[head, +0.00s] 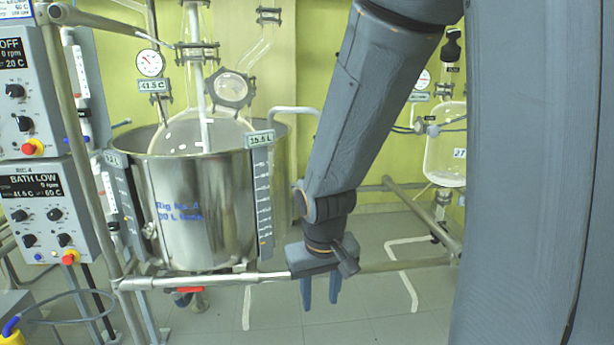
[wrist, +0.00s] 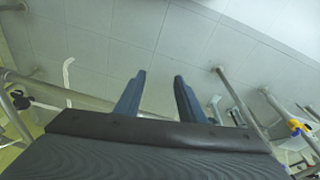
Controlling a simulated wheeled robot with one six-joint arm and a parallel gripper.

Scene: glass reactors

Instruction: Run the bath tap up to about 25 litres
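The steel bath (head: 205,215) of Rig No. 4 stands left of centre in the head view, with a glass vessel (head: 200,135) inside it. A tag (head: 261,138) at its rim seems to read 15.5 L; its first digit is unclear. A level scale (head: 264,205) runs down the bath's right side. A white bent pipe (head: 295,110) reaches over the right rim; no tap handle can be made out on it. My gripper (head: 321,290) points down, right of the bath and apart from it. Its fingers are apart and empty in the wrist view (wrist: 159,85).
A control box (head: 38,205) at left shows BATH LOW and 41.5 C. A steel rail (head: 210,281) runs in front of the bath, close to my gripper. A red handle (head: 190,290) sits beneath the bath. Another glass vessel (head: 447,150) stands at right. Open floor (head: 375,330) lies below.

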